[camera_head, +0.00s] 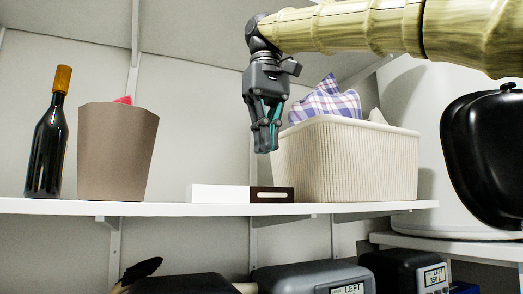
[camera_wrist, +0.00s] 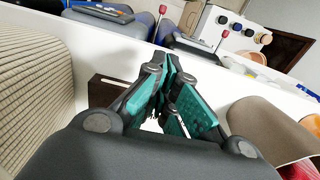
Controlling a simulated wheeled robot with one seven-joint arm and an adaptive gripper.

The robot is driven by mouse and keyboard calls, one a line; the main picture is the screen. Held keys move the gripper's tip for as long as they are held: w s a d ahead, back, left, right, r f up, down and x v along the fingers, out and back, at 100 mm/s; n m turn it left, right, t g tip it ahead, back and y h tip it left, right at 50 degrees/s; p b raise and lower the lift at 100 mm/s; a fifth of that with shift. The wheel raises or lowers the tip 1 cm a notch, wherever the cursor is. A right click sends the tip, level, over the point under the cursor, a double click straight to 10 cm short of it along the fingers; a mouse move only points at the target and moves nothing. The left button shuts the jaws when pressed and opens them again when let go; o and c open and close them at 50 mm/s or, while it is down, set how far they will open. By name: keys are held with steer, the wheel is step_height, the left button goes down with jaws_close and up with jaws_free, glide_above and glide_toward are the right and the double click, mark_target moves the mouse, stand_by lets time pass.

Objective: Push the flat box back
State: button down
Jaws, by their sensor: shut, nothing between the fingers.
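The flat box lies on the white shelf (camera_head: 340,209). It shows as a low white part (camera_head: 217,193) on the left and a dark brown part (camera_head: 258,194) with a pale slot on the right. I cannot tell whether these are one piece or two. In the wrist view a dark brown part (camera_wrist: 105,90) shows left of my fingers, partly hidden by them. My gripper (camera_head: 265,150) points down above the dark part in the head view, apart from it. Its fingers are together and empty; they also show in the wrist view (camera_wrist: 169,62).
A cream ribbed basket (camera_head: 345,165) holding checked cloth (camera_head: 325,103) stands close at the right. A brown bin (camera_head: 115,150) and a dark bottle (camera_head: 46,145) stand at the left. Free shelf lies between the bin and the white part. Devices (camera_head: 315,277) sit below.

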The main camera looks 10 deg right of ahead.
mark_target(241, 195)
steer(key=f, duration=0.1)
steer(key=w+f+p, duration=0.1)
steer(key=w+f, duration=0.1)
steer(key=f, duration=0.1)
steer(key=shift+d, duration=0.25)
steer(key=f, duration=0.2)
steer(key=s+f+p, duration=0.1)
steer(key=f, duration=0.1)
steer(key=shift+f, duration=0.1)
steer(key=shift+w+a+p, duration=0.15)
steer(key=shift+w+p, duration=0.75)
steer(key=shift+w, duration=0.2)
steer(key=shift+w+a+p, duration=0.35)
steer(key=shift+w+p, duration=0.2)
steer(key=shift+w, duration=0.2)
steer(key=shift+w+d, duration=0.1)
steer(key=shift+w, duration=0.2)
steer(key=shift+s, duration=0.1)
